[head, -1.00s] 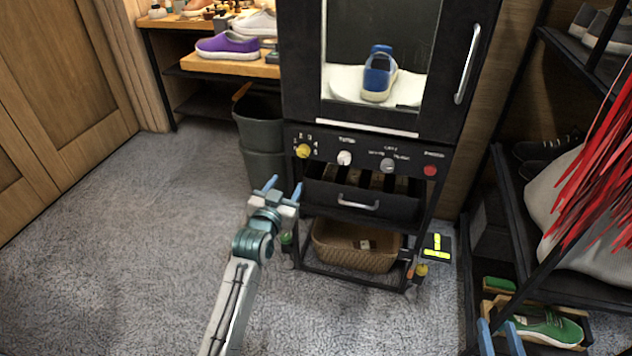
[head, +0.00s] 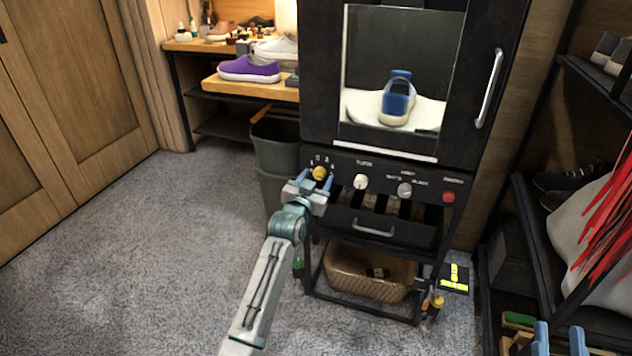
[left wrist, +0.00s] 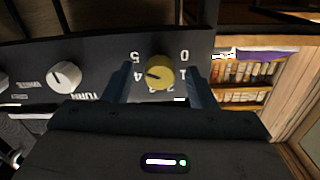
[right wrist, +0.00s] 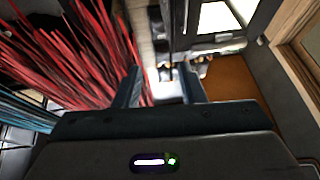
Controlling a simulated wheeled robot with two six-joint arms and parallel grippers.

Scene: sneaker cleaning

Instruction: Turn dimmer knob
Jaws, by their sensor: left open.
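The yellow dimmer knob (head: 319,173) is at the left end of the black cabinet's control panel. In the left wrist view the knob (left wrist: 160,72) has numbers 0 to 5 around it, seen upside down, and its dark mark points left, toward the 4. My left gripper (head: 314,182) is open in front of the panel. In the left wrist view its fingers (left wrist: 160,84) are either side of the knob, with gaps showing between them and it. My right gripper (head: 558,340) is open and empty at the lower right, away from the panel; it also shows in the right wrist view (right wrist: 160,88).
A white knob (head: 361,182), a grey knob (head: 405,189) and a red button (head: 449,197) sit further right on the panel. A drawer handle (head: 373,227) is below. Red strands (right wrist: 85,60) hang near my right gripper. The carpet at left is clear.

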